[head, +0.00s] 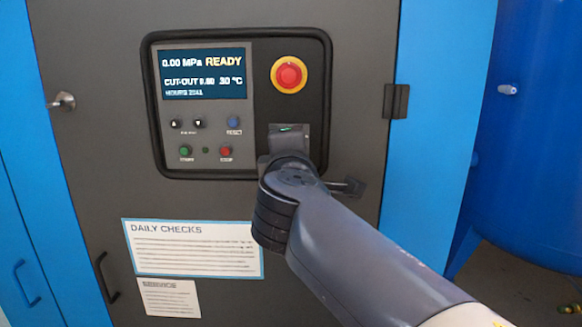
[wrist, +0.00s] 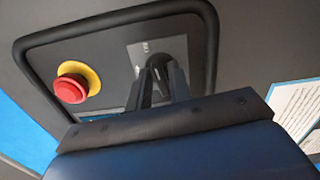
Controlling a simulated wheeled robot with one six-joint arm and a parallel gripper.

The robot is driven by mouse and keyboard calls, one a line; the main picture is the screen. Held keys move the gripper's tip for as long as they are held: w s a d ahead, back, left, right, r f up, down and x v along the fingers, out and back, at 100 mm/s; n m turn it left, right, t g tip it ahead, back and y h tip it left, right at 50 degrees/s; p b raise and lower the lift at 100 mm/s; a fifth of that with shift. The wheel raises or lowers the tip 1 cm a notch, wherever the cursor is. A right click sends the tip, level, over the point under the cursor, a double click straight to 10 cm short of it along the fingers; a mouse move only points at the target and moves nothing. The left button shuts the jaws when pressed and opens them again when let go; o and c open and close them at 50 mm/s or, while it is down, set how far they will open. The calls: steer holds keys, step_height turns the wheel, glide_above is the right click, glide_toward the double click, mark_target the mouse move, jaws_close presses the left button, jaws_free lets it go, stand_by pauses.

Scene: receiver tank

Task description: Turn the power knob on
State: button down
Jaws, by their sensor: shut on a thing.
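The power knob (wrist: 158,62) is a dark knob on a grey plate (wrist: 137,52), seen in the wrist view between my fingers. My gripper (wrist: 164,80) is shut on the knob, with one finger on each side of it. In the head view my gripper (head: 285,140) reaches the lower right of the black control panel (head: 322,100), and my wrist hides the knob there. The knob's exact angle and its markings are too small to read. The display (head: 204,75) is lit and reads 0.00 MPa READY.
A red emergency stop button (head: 289,74) on a yellow ring sits just above my gripper. Small buttons, including a green one (head: 186,152) and a red one (head: 226,152), lie to the left. A dark latch (head: 396,101) and a blue tank (head: 530,130) stand to the right.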

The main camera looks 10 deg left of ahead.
steer(key=shift+f+m+b, duration=0.1)
steer(key=shift+m+b, duration=0.4)
steer(key=shift+m, duration=0.1)
steer(key=c, duration=1.5)
jaws_free()
steer(key=v, duration=1)
steer(key=shift+s, duration=0.4)
steer(key=x, duration=1)
steer(key=shift+w, duration=0.45)
